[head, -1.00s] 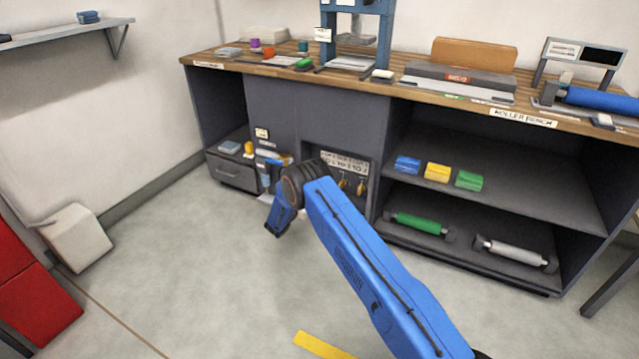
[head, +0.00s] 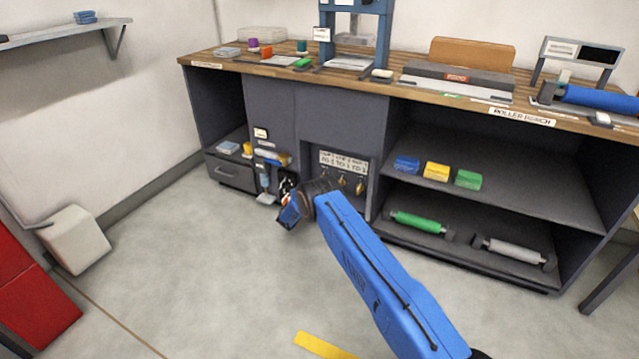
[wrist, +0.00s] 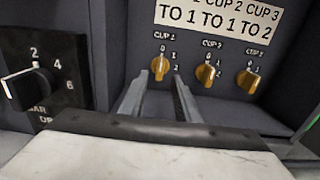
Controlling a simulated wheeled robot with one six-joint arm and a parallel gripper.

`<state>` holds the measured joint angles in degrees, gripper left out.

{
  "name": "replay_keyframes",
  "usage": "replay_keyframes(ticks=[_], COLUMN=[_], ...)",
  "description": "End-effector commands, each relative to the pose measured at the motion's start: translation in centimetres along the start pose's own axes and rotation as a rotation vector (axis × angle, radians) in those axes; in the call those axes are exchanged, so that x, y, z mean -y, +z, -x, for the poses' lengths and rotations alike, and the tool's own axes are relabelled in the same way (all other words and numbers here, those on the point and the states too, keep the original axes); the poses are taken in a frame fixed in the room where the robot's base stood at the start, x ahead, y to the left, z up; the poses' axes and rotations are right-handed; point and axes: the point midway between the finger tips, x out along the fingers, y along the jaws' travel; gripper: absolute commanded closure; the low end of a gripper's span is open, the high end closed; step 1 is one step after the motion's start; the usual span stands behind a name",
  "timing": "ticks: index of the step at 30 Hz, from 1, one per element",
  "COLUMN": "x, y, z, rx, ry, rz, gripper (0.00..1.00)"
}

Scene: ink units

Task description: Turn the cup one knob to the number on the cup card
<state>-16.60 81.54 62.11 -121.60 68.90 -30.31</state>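The yellow cup one knob (wrist: 160,66) is on a dark panel in the wrist view, with small numbers around it. It looks roughly upright; I cannot tell its exact setting. The cup 2 knob (wrist: 207,76) and cup 3 knob (wrist: 249,78) are to its right. The white cup card (wrist: 222,18) above reads "TO 1 TO 1 TO 2"; its upper line is partly cut off. It also shows in the head view (head: 344,162). My gripper (wrist: 160,84) is open and empty, its fingers pointing at the cup one knob, apparently short of it.
A black dial (wrist: 35,80) with a pale pointer and numbers is left of the knobs. The panel is recessed in the bench front, with walls at both sides. Coloured blocks (head: 437,171) and rollers (head: 418,222) lie on shelves to the right.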

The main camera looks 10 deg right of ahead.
Motion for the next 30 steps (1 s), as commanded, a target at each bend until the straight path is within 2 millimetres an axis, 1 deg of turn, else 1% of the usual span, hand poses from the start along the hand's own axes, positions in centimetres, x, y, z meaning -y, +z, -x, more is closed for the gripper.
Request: replay_keyframes(ticks=[1, 6, 9, 12, 18, 25, 26, 27, 29, 30], x=[0.1, 0.1, 0.1, 0.0, 0.0, 0.0, 0.0, 0.0, 0.0, 0.0], y=[0.0, 0.0, 0.0, 0.0, 0.1, 0.1, 0.1, 0.1, 0.1, 0.1], z=[-1.1, -3.8, -5.1, -6.0, -6.8, -6.8, -6.8, -6.8, -6.8, -6.8], rx=[0.001, 0.001, 0.001, 0.000, 0.001, 0.000, 0.000, 0.000, 0.000, 0.000], ry=[-0.002, 0.000, -0.001, 0.000, 0.000, 0.000, 0.000, 0.000, 0.000, 0.000], rz=[-0.002, -0.001, -0.001, 0.000, 0.000, 0.000, 0.000, 0.000, 0.000, 0.000], gripper=[0.70, 0.70, 0.70, 0.70, 0.70, 0.70, 0.75, 0.85, 0.99, 1.00])
